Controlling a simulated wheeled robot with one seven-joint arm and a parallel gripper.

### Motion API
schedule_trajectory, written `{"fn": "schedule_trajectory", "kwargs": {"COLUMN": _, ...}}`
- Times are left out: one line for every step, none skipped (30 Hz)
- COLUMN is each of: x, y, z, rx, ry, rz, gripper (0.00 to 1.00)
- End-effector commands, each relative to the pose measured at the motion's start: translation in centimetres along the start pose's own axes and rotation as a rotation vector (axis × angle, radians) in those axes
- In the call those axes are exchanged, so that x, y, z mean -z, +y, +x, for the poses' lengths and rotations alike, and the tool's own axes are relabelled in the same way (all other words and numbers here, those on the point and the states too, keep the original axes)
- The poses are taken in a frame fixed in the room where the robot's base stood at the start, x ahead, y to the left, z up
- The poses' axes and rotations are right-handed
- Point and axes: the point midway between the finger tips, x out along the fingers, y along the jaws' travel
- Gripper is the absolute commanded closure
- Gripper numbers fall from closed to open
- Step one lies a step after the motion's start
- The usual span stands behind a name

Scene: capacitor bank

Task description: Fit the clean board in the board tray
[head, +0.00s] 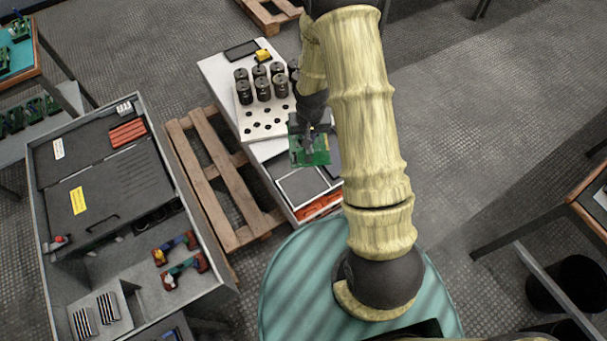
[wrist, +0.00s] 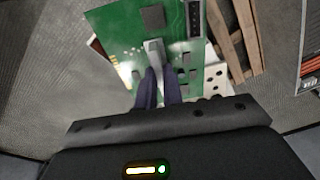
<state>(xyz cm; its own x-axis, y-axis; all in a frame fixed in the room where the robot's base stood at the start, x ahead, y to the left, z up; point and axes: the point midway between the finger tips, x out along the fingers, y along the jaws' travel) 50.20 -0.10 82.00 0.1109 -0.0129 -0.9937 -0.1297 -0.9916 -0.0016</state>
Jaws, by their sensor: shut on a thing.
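My gripper (head: 309,143) is shut on a green circuit board (head: 316,156) and holds it above the front part of the white bench (head: 228,82). In the wrist view the board (wrist: 125,30) fills the upper middle, with dark chips and a black connector on its face. The fingers of my gripper (wrist: 155,62) close on a light grey part in the middle of the board. The bench has a grey flat panel (head: 302,187) below and beside the board, partly hidden by it. I cannot tell which panel is the board tray.
Several black capacitors (head: 262,88) stand on a white holed plate on the bench. A wooden pallet (head: 222,180) lies left of the bench. A grey tool cabinet (head: 60,285) with drills stands further left. Orange parts (head: 318,207) lie at the bench's near end.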

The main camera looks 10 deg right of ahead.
Motion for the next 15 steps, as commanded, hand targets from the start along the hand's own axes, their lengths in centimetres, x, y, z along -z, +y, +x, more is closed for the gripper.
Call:
{"fn": "schedule_trajectory", "kwargs": {"x": 0.0, "y": 0.0, "z": 2.5, "rx": -0.005, "ry": -0.002, "rz": 0.039, "gripper": 1.0}}
{"fn": "schedule_trajectory", "kwargs": {"x": 0.0, "y": 0.0, "z": 3.2, "rx": -0.008, "ry": -0.003, "rz": 0.065, "gripper": 1.0}}
{"fn": "schedule_trajectory", "kwargs": {"x": 0.1, "y": 0.0, "z": 4.2, "rx": -0.012, "ry": -0.004, "rz": 0.101, "gripper": 1.0}}
{"fn": "schedule_trajectory", "kwargs": {"x": 0.2, "y": 0.0, "z": 5.0, "rx": -0.015, "ry": -0.005, "rz": 0.127, "gripper": 1.0}}
{"fn": "schedule_trajectory", "kwargs": {"x": 0.2, "y": -0.1, "z": 5.7, "rx": -0.018, "ry": -0.006, "rz": 0.154, "gripper": 1.0}}
{"fn": "schedule_trajectory", "kwargs": {"x": 0.3, "y": -0.1, "z": 6.7, "rx": -0.022, "ry": -0.008, "rz": 0.19, "gripper": 1.0}}
{"fn": "schedule_trajectory", "kwargs": {"x": 0.3, "y": -0.1, "z": 7.4, "rx": -0.025, "ry": -0.01, "rz": 0.217, "gripper": 1.0}}
{"fn": "schedule_trajectory", "kwargs": {"x": 0.3, "y": -0.1, "z": 8.1, "rx": -0.028, "ry": -0.011, "rz": 0.243, "gripper": 1.0}}
{"fn": "schedule_trajectory", "kwargs": {"x": 0.5, "y": -0.1, "z": 9.0, "rx": -0.032, "ry": -0.01, "rz": 0.279, "gripper": 1.0}}
{"fn": "schedule_trajectory", "kwargs": {"x": 0.5, "y": -0.1, "z": 9.8, "rx": -0.035, "ry": -0.011, "rz": 0.305, "gripper": 1.0}}
{"fn": "schedule_trajectory", "kwargs": {"x": 0.6, "y": -0.1, "z": 10.5, "rx": -0.039, "ry": -0.012, "rz": 0.331, "gripper": 1.0}}
{"fn": "schedule_trajectory", "kwargs": {"x": 0.6, "y": -0.1, "z": 11.4, "rx": -0.043, "ry": -0.013, "rz": 0.367, "gripper": 1.0}}
{"fn": "schedule_trajectory", "kwargs": {"x": 0.7, "y": -0.1, "z": 12.1, "rx": -0.046, "ry": -0.013, "rz": 0.393, "gripper": 1.0}}
{"fn": "schedule_trajectory", "kwargs": {"x": 0.7, "y": -0.2, "z": 12.8, "rx": -0.049, "ry": -0.013, "rz": 0.42, "gripper": 1.0}}
{"fn": "schedule_trajectory", "kwargs": {"x": 0.8, "y": -0.2, "z": 13.8, "rx": -0.053, "ry": -0.013, "rz": 0.455, "gripper": 1.0}}
